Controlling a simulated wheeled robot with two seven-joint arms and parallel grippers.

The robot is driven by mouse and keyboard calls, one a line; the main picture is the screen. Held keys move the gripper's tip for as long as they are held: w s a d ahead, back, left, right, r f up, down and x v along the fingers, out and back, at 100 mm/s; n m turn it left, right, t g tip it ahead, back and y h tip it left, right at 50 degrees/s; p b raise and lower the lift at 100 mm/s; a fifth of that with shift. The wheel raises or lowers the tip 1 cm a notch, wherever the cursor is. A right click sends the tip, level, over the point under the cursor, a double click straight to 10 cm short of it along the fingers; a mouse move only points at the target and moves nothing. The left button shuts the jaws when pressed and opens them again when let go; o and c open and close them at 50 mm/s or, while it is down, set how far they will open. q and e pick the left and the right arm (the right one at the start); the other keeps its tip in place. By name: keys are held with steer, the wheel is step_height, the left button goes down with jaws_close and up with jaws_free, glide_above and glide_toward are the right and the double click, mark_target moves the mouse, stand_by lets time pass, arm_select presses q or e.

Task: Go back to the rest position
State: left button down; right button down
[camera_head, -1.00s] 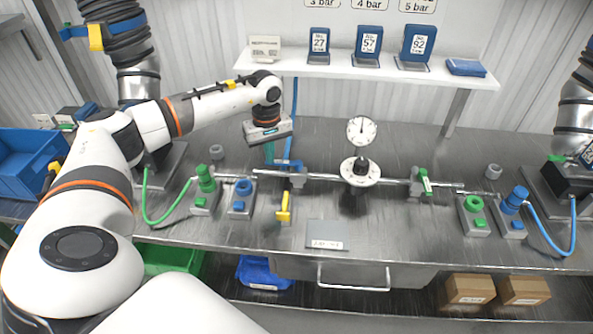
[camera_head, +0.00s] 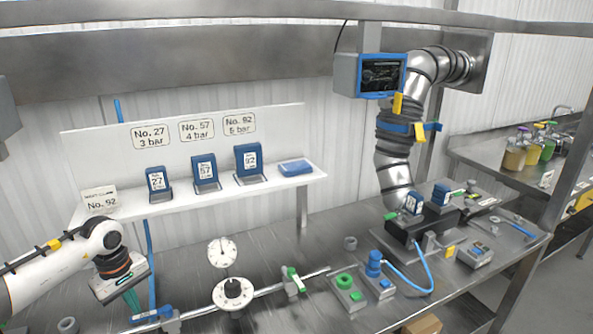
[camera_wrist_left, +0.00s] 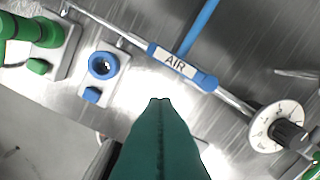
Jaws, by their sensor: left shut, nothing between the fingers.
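My left arm comes in from the left in the head view. Its gripper (camera_head: 133,301) points down over the steel bench, near the blue valve handle on the pipe. The teal fingers are together with nothing between them. In the left wrist view the closed fingers (camera_wrist_left: 160,102) point toward the blue AIR handle (camera_wrist_left: 180,67), apart from it in the picture. My right gripper is not in view.
A gauge (camera_head: 222,252) stands on the pipe beside a round dial (camera_head: 233,293). Green (camera_head: 344,281) and blue (camera_head: 374,262) fittings sit to the right. A shelf (camera_head: 230,190) holds several blue numbered units. A hose arm with a screen (camera_head: 384,75) stands at the right.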

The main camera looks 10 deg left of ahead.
arm_select(q)
steer(key=w+d+f+n+t+h, duration=0.1)
steer(key=d+n+t+h, duration=0.45)
steer(key=d, duration=1.75)
steer(key=d+r+n+t+h, duration=0.85)
steer(key=d+r+n, duration=0.25)
steer(key=n, duration=0.4)
steer(key=s+a+f+n+y, duration=0.3)
steer(key=a+f+n+y, duration=0.3)
steer(key=n, duration=0.7)
steer(key=s+a+f+n+y, duration=0.35)
steer(key=a+n+y, duration=0.4)
steer(key=n, duration=0.65)
steer(key=s+f+n+g, duration=0.5)
steer(key=s+f, duration=0.1)
steer(key=s, duration=0.4)
steer(key=s+f+n+g, duration=0.5)
steer(key=s, duration=0.4)
step_height(320, 180, down, 28)
steer(key=s+d+g+b, duration=0.1)
steer(key=s+g, duration=0.1)
steer(key=s+a+f+g+y+b, duration=0.1)
steer(key=s+a+f, duration=0.2)
steer(key=s+f, duration=1.3)
steer(key=shift+s+f, duration=0.2)
steer(key=shift+f, duration=0.15)
